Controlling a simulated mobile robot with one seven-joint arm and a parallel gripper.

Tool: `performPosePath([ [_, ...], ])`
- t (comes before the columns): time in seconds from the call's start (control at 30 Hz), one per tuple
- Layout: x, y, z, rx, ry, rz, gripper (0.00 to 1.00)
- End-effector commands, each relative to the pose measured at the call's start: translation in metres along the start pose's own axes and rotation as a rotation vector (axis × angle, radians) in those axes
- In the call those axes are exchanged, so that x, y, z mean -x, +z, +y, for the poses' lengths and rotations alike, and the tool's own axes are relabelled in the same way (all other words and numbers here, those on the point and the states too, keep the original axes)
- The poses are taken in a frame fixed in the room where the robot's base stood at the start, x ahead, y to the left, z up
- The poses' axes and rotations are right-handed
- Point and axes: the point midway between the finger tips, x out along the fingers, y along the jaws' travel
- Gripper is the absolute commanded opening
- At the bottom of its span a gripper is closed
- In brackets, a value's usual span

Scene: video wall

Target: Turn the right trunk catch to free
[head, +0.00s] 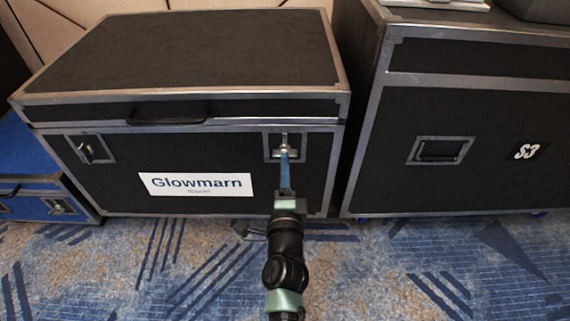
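A black trunk (150,60) with metal edging and a "Glowmarn" label (195,184) stands on the carpet with its lid down. Its right catch (285,142) sits in a recessed metal plate on the front, below the lid seam. Its left catch (88,152) is in a similar plate near the left edge. My gripper (285,155) is at the right catch, seemingly touching or just in front of it. It covers the lower part of the plate. Its fingers are too small here to tell whether they are open or shut on the catch.
A black handle (165,117) is on the lid front between the catches. A taller black case marked S3 (470,100) stands close on the right, with a narrow gap. A blue case (35,185) is at the left.

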Motion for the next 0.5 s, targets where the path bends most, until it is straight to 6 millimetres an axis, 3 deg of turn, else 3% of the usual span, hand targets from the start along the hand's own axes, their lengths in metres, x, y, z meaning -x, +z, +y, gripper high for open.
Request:
performPosePath([
  [0.2, -0.027, 0.000, 0.002, 0.000, -0.002, 0.001, 0.39],
  [0.5, -0.037, 0.000, 0.000, 0.001, 0.001, 0.000, 0.39],
])
